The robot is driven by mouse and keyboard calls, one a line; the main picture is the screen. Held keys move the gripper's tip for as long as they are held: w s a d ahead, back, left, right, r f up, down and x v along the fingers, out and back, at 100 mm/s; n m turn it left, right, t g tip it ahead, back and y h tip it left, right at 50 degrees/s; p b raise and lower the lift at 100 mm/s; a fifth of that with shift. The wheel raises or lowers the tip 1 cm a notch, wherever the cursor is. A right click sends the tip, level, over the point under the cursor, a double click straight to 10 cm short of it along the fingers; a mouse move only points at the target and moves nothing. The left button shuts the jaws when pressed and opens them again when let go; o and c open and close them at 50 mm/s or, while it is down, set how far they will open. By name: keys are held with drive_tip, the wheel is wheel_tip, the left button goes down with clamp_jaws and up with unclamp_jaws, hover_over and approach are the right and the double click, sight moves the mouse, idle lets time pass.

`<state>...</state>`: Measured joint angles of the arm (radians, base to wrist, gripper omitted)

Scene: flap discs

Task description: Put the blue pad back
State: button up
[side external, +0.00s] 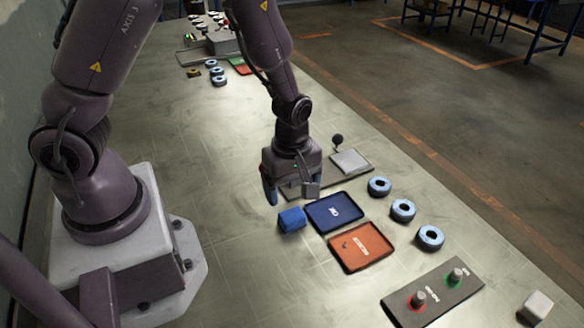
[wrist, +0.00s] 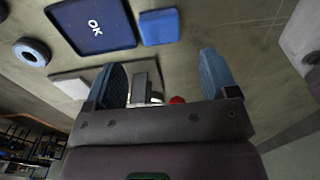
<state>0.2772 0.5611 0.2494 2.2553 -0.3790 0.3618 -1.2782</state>
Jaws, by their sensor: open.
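The blue pad (side external: 291,219) is a small blue block lying on the bench, just left of the blue tray. It also shows in the wrist view (wrist: 159,27) at the top, beside the tray. My gripper (side external: 291,194) is open and empty, above the bench and behind the pad in the side view. In the wrist view its two blue fingers (wrist: 164,75) are spread wide with nothing between them, and the pad lies beyond their tips. The blue tray (side external: 336,211) is marked OK and holds no disc. It also shows in the wrist view (wrist: 70,18).
An orange tray (side external: 361,246) adjoins the blue tray. Several blue-rimmed discs (side external: 402,210) stand to the right. A grey plate fixture (side external: 351,162) with a black knob lies behind. A button panel (side external: 433,292) and white cube (side external: 536,306) are nearer. Bench left of the pad is clear.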

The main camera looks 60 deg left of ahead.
wheel_tip(320, 180, up, 5)
wheel_tip(320, 180, up, 13)
drive_tip(key=m+t+h, duration=0.1)
drive_tip(key=m+t, duration=0.2)
drive_tip(key=m, duration=0.5)
hover_over(292, 215)
drive_tip(key=s, duration=0.3)
drive_tip(key=s+a+r+m+t+y, duration=0.1)
drive_tip(key=s+r+m+t, duration=0.1)
drive_tip(key=s+r+m, duration=0.5)
drive_tip(key=r+m, duration=0.1)
drive_tip(key=m, duration=0.2)
drive_tip(key=shift+s+a+r+t, duration=0.2)
drive_tip(key=shift+s+a+t, duration=0.1)
drive_tip(key=shift+s+a, duration=0.1)
